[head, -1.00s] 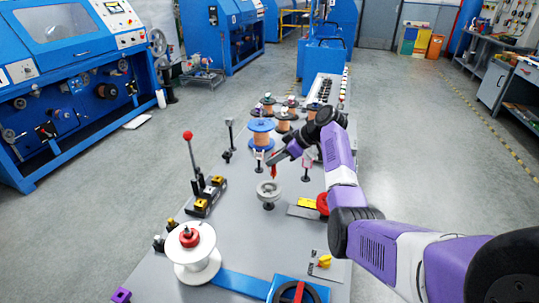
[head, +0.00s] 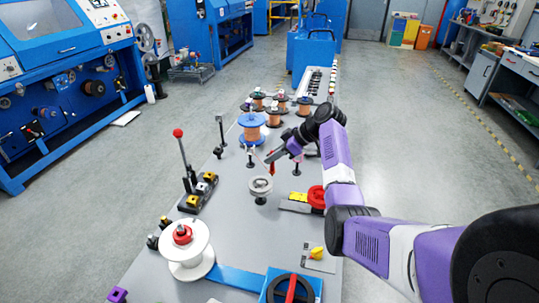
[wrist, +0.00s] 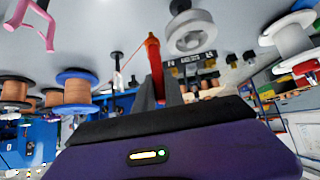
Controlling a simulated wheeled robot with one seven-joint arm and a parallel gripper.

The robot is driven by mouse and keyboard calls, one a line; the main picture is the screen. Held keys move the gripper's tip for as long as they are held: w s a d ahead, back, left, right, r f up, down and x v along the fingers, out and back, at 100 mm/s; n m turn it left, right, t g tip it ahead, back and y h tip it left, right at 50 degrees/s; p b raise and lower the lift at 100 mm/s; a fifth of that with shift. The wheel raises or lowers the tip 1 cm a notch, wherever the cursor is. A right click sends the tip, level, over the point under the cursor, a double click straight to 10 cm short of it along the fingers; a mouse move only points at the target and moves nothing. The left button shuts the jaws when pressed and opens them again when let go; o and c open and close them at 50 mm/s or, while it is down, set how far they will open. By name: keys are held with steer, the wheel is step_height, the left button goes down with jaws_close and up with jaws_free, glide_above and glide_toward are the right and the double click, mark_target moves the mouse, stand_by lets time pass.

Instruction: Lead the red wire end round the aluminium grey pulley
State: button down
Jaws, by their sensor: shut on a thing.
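The aluminium grey pulley (head: 260,186) sits on a dark stand on the grey table. It also shows in the wrist view (wrist: 190,34), just right of the red wire end. My gripper (head: 270,158) is shut on the red wire end (head: 272,167) and holds it above the table, slightly behind and right of the pulley in the head view. In the wrist view the red wire end (wrist: 154,55) stands out from the fingertips (wrist: 158,92), apart from the pulley. A thin line runs left from it there. I cannot see any wire round the pulley.
A blue spool (head: 251,121) and several copper spools stand behind. A red-knobbed lever (head: 178,133) and terminal block are left. A white spool (head: 187,258) and a red round object (head: 317,197) are nearer.

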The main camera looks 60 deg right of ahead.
steer(key=s+p, duration=0.1)
steer(key=s+a+p, duration=0.1)
steer(key=shift+s, duration=0.3)
stand_by(0.4)
steer(key=shift+s+a+p, duration=1)
steer(key=shift+a+p, duration=0.05)
steer(key=shift+a, duration=0.2)
